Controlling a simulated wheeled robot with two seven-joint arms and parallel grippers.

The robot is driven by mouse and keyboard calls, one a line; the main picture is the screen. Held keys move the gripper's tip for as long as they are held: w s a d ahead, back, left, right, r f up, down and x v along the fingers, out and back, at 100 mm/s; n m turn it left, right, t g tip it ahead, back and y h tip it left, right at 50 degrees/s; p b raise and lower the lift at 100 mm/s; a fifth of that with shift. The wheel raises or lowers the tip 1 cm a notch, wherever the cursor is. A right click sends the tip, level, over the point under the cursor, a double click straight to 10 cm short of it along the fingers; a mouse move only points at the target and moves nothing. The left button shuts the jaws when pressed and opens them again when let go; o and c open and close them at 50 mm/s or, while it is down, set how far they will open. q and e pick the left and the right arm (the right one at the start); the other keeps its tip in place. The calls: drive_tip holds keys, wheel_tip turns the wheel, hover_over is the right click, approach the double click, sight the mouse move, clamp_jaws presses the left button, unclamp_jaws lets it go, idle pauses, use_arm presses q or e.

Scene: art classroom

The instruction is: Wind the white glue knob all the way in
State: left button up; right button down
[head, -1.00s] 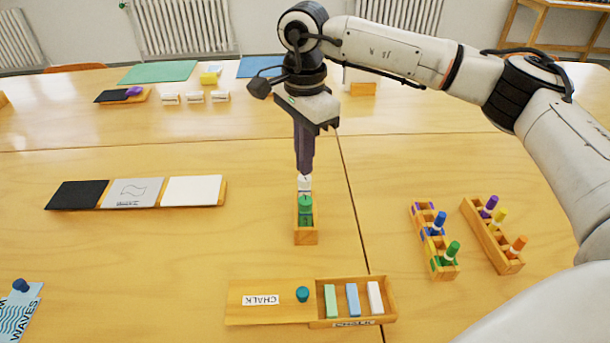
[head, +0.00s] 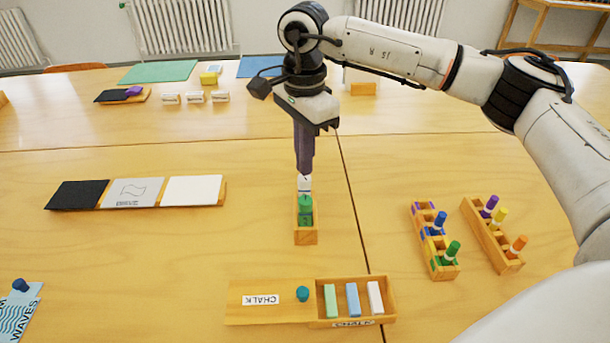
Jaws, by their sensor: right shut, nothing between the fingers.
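The white glue knob (head: 304,184) is the far one in a small wooden holder (head: 306,238) at the middle of the table. A green knob (head: 305,203) stands in front of it in the same holder. My right gripper (head: 304,172) points straight down at the white knob, its fingertips at or just above the knob's top. Its fingers are shut with nothing between them. The gripper hides part of the knob's top, and I cannot tell whether they touch. My left gripper is not in view.
A chalk box (head: 390,297) with a sliding lid stands in front. Two marker racks (head: 437,274) (head: 510,267) stand at the right. A board with black, grey and white panels (head: 134,193) lies at the left. The table around the holder is clear.

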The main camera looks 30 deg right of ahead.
drive_tip(key=shift+f+b, duration=0.4)
drive_tip(key=shift+f, duration=0.25)
drive_tip(key=shift+r, duration=0.15)
drive_tip(key=shift+r+p, duration=0.4)
drive_tip(key=shift+p, duration=0.05)
idle(0.3)
drive_tip(key=c, duration=0.8)
unclamp_jaws()
drive_tip(key=shift+o, duration=0.2)
